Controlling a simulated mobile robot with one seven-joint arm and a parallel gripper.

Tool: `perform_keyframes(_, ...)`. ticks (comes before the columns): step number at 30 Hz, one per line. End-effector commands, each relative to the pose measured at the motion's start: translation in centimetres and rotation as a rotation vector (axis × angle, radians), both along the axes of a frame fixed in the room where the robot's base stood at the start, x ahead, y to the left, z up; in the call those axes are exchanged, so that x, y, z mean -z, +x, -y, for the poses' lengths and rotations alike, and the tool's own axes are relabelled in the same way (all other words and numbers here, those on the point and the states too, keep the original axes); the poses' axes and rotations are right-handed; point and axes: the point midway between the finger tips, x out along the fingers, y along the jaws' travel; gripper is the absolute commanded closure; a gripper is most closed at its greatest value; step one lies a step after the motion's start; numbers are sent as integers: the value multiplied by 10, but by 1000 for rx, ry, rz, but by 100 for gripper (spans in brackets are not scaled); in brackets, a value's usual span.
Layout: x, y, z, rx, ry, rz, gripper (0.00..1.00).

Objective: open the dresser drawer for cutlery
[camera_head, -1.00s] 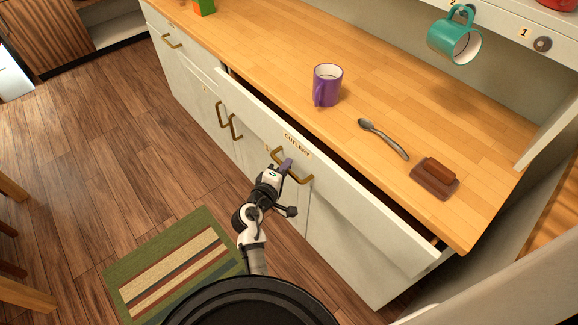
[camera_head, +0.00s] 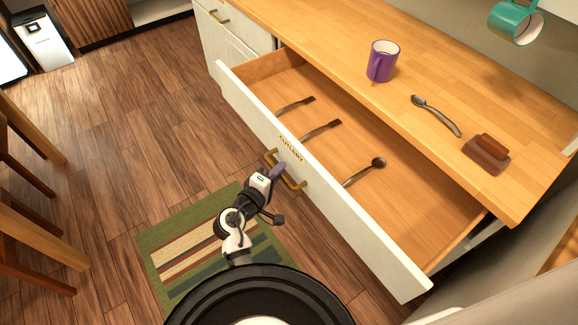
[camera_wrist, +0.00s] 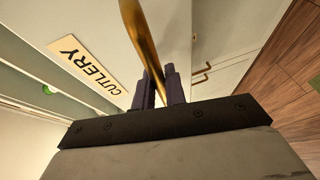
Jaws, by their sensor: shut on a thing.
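The cutlery drawer (camera_head: 318,192) stands well out from the dresser, its white front labelled CUTLERY (camera_head: 291,149). The label also shows in the wrist view (camera_wrist: 86,66). Inside the drawer lie a few pieces of cutlery, among them a dark spoon (camera_head: 365,171). My gripper (camera_head: 279,171) is at the middle of the drawer front. In the wrist view its two fingers (camera_wrist: 160,88) are closed around the brass handle (camera_wrist: 143,38).
On the wooden dresser top (camera_head: 330,45) are a purple mug (camera_head: 381,62), a spoon (camera_head: 436,116) and a brown block on a base (camera_head: 487,154). A teal mug (camera_head: 515,22) hangs above. A striped rug (camera_head: 195,245) lies on the floor. Chairs (camera_head: 30,220) stand at the left.

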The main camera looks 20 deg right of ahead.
Motion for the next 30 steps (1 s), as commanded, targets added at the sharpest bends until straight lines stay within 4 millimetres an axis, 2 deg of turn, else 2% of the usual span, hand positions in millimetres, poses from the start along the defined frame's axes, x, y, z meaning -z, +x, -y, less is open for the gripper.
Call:
perform_keyframes(3,1,-6,-19,-6,0,0,100)
perform_keyframes(9,1,-13,-36,-3,1,0,100)
perform_keyframes(24,0,-14,-41,-2,1,0,100)
perform_keyframes(25,0,-14,-41,-2,1,0,84)
perform_keyframes(29,0,-14,-41,-2,1,0,66)
perform_keyframes(30,0,-14,-41,-2,1,0,66)
